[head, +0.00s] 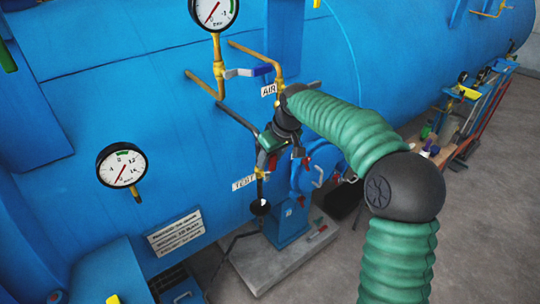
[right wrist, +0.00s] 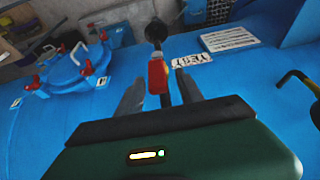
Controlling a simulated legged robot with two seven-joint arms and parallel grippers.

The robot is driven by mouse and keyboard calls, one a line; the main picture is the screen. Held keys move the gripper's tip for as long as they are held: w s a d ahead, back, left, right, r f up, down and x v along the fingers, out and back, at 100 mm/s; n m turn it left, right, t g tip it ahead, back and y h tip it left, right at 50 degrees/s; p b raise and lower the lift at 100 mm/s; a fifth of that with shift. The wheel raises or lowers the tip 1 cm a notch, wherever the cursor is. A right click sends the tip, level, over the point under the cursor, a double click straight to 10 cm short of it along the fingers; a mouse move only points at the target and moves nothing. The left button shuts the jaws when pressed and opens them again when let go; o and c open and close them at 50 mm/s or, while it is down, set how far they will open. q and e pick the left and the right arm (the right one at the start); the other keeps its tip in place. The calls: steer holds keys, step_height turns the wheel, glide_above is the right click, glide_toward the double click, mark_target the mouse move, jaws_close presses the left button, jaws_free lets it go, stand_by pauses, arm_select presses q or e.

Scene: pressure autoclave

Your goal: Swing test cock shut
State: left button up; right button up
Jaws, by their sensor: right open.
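The test cock's red handle (right wrist: 158,75) shows in the right wrist view, between the two grey fingers of my right gripper (right wrist: 158,88). The fingers are apart, one on each side, and I see no clear contact. In the head view, my right gripper (head: 268,160) is at the pipe just above the TEST label (head: 243,183) and hides most of the cock. The cock's brass body (head: 260,174) peeks out below it. The TEST label (right wrist: 192,61) also shows in the wrist view, right of the handle. My left gripper is out of view.
A blue-handled valve (head: 250,71) and the AIR label (head: 268,90) are above my gripper. A dark funnel (head: 259,207) is below. A pressure gauge (head: 121,165) is on the blue vessel at left. A blue hatch with red clamps (right wrist: 72,68) lies left in the wrist view.

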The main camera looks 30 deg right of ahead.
steer(key=shift+s+f, duration=0.1)
steer(key=shift+f, duration=0.05)
steer(key=shift+s+d, duration=0.1)
steer(key=shift+s, duration=0.45)
steer(key=shift+w+d+f, duration=0.1)
steer(key=shift+w+d, duration=0.1)
steer(key=shift+w, duration=0.1)
steer(key=c, duration=0.7)
jaws_close()
steer(key=shift+a, duration=0.15)
steer(key=shift+w+r, duration=0.1)
steer(key=shift+r, duration=0.2)
